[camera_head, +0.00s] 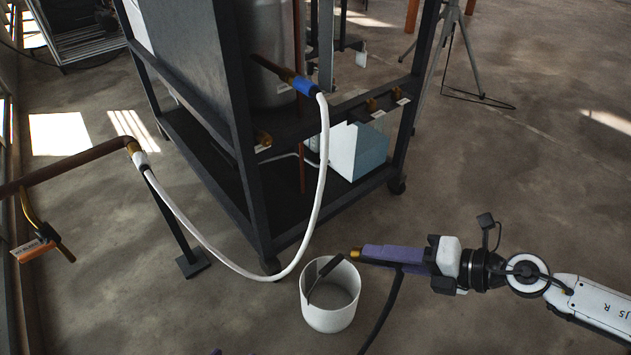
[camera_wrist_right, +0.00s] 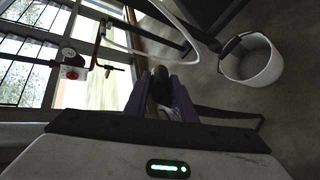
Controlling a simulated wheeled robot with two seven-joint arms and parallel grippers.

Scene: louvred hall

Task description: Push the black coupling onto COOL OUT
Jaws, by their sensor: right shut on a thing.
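My right gripper (camera_head: 368,252), with purple fingers, reaches in from the right in the head view. It is shut on the black coupling, whose brass-coloured end (camera_head: 356,253) sticks out past the fingertips; the coupling also shows between the fingers in the wrist view (camera_wrist_right: 158,80). A black hose (camera_head: 384,312) hangs from it. The cart carries brass stubs with small labels: one at its near corner (camera_head: 263,139) and two on the right rail (camera_head: 372,105). The labels are too small to read, so I cannot tell which is COOL OUT. Small purple tips show at the bottom edge, probably my left gripper.
A white bucket (camera_head: 318,314) stands on the floor left of my right gripper. A white hose (camera_head: 322,170) loops from a blue coupling (camera_head: 304,86) on the cart to a copper pipe (camera_head: 85,163) at left. The dark cart frame (camera_head: 245,165) has uprights. A tripod (camera_head: 440,60) stands behind.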

